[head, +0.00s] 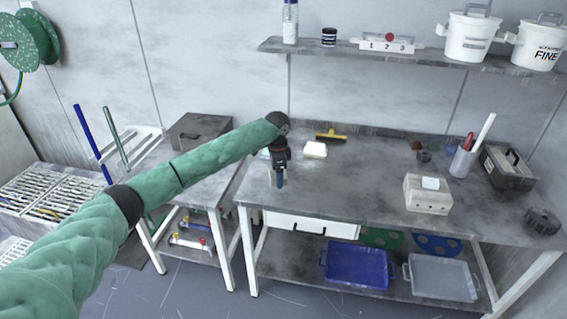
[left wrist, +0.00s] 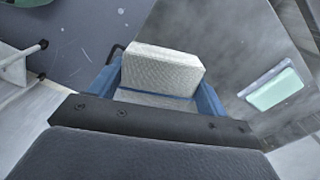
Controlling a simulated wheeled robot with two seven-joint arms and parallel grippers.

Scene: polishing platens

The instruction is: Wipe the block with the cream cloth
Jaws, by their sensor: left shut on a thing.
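My left gripper (head: 279,183) hangs fingers-down above the left part of the workbench. In the left wrist view its blue fingers (left wrist: 165,92) are shut on a folded, off-white textured cloth (left wrist: 165,68), which looks like the cream cloth. I cannot make the cloth out in the head view. A pale beige block (head: 427,197) stands on the right half of the bench, well apart from the gripper, with a small pale blue-white piece on its top (head: 430,184). My right gripper is not in view.
A pale pad (head: 315,150) lies on the workbench (head: 345,185) beside my gripper; it looks pale green in the left wrist view (left wrist: 275,88). A yellow-and-black tool (head: 331,137) lies behind it. Mid-bench is clear.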

